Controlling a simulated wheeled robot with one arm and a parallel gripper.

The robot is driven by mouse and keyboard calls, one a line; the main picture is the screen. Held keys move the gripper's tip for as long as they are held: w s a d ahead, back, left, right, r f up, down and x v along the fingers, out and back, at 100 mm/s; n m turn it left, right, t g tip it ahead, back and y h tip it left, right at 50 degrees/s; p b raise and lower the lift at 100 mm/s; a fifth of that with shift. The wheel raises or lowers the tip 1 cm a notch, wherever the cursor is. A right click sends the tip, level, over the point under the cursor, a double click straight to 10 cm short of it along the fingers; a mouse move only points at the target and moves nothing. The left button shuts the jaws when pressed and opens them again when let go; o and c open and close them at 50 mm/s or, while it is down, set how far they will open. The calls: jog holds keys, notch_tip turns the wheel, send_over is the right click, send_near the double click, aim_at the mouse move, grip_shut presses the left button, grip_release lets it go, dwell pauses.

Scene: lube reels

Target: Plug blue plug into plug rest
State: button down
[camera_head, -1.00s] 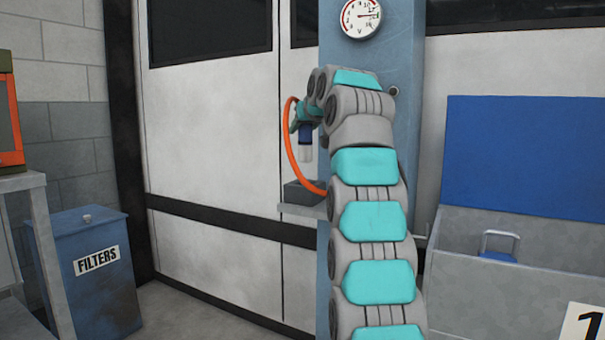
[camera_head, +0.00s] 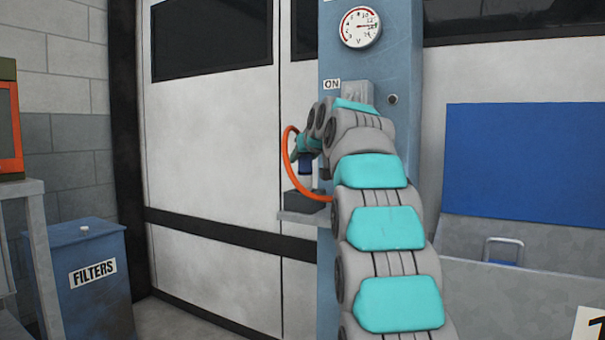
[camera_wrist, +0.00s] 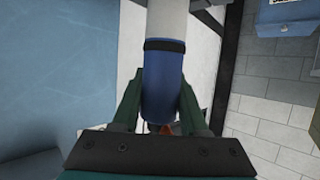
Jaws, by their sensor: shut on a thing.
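The blue plug (camera_head: 305,164) hangs upright with its pale tip down, and an orange hose (camera_head: 289,165) loops from its top. My gripper (camera_head: 304,146) is shut on it, partly hidden by my arm. In the wrist view the two fingers of my gripper (camera_wrist: 162,82) clasp the blue body of the plug (camera_wrist: 163,75), and its pale end points away from me. The plug rest looks to be the dark block (camera_head: 303,203) on a small shelf. The pale tip is at the block's top in the head view; I cannot tell if it is inside.
The grey shelf (camera_head: 298,217) juts left from a blue column (camera_head: 345,70) with a gauge and an ON label. A blue FILTERS bin (camera_head: 95,270) stands at the left.

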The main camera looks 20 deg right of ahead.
aim_at(302, 170)
jog(key=shift+f+b, duration=0.35)
jog(key=shift+f, duration=1.35)
jog(key=shift+f, duration=0.15)
jog(key=shift+c, duration=2.2)
grip_release()
jog(key=shift+r, duration=0.2)
jog(key=v, duration=1.2)
jog(key=shift+f, duration=0.15)
